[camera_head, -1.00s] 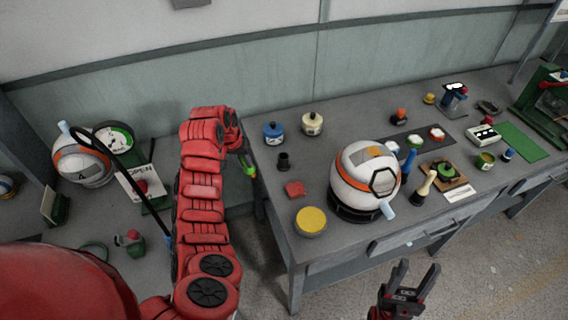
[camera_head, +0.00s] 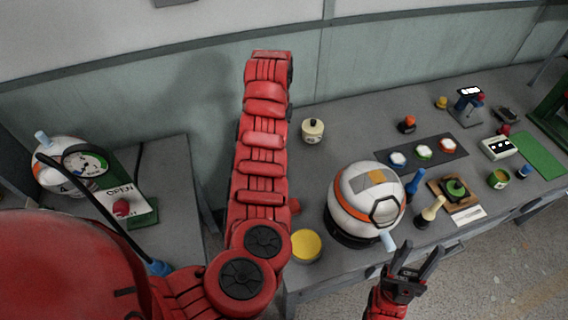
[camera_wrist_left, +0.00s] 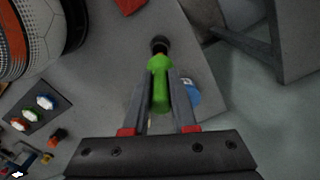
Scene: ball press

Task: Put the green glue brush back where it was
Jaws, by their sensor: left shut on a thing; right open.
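The green glue brush (camera_wrist_left: 160,85) is held between the fingers of my left gripper (camera_wrist_left: 163,76) in the left wrist view. Its narrow end points at a small black cup (camera_wrist_left: 160,42) on the grey bench. I cannot tell whether the end touches or enters the cup. In the head view my left arm hides the left gripper, brush and cup. My right gripper (camera_head: 418,260) is open and empty near the bench's front edge.
A blue jar (camera_wrist_left: 194,94) sits partly behind the left fingers. A cream jar (camera_head: 313,131), a yellow-topped tin (camera_head: 306,246) and a white-orange ball (camera_head: 360,200) stand on the bench. Three coloured buttons (camera_head: 424,152) lie farther right.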

